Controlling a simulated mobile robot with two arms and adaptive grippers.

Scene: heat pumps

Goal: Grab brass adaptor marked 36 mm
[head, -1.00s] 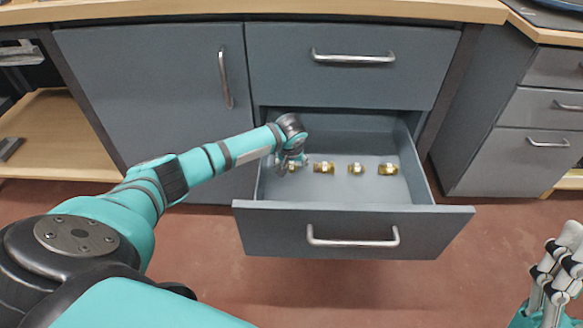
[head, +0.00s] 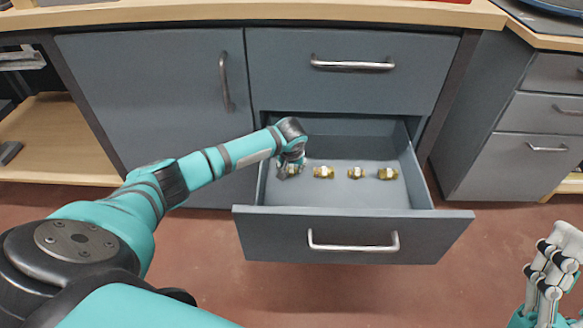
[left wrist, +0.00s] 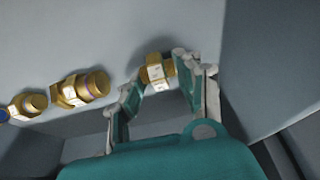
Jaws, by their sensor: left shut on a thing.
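Several brass adaptors stand in a row in an open grey drawer (head: 336,224). In the head view these are the adaptor right of my left gripper (head: 323,172), the middle one (head: 356,172) and the right one (head: 387,174). My left gripper (head: 290,170) is at the left end of the row, inside the drawer. The left wrist view shows its fingers shut on a brass adaptor (left wrist: 156,70) with a pale label. Other adaptors (left wrist: 80,90) lie apart to the left. Size markings are too small to read. My right gripper (head: 553,268) is empty at the lower right.
The drawer's left wall is close to my left gripper. A closed drawer (head: 350,70) sits above and a closed cabinet door (head: 150,100) is to the left. The drawer floor in front of and behind the row is clear.

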